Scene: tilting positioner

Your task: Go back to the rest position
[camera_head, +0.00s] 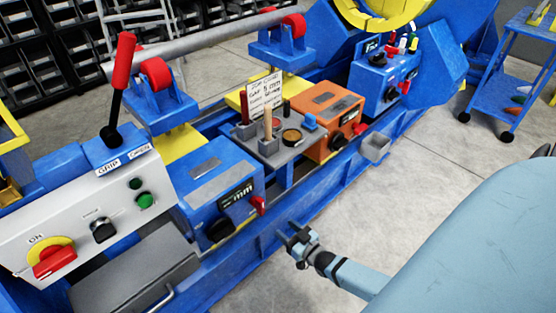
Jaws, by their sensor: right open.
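My right gripper (287,236) is open and empty in the head view. Its arm comes in from the lower right. It is in front of the blue machine bed (330,185), near the bed's front side; I cannot tell whether it touches it. My left gripper is not in view. The large light-blue surface at the right is close to the camera.
A white control panel (75,222) has a lever with a red grip (123,62). Blue (205,165) and orange (325,105) boxes, a grey tool tray (262,146) and a steel bar (195,42) sit along the bed. A blue cart (500,85) stands far right. Floor between is clear.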

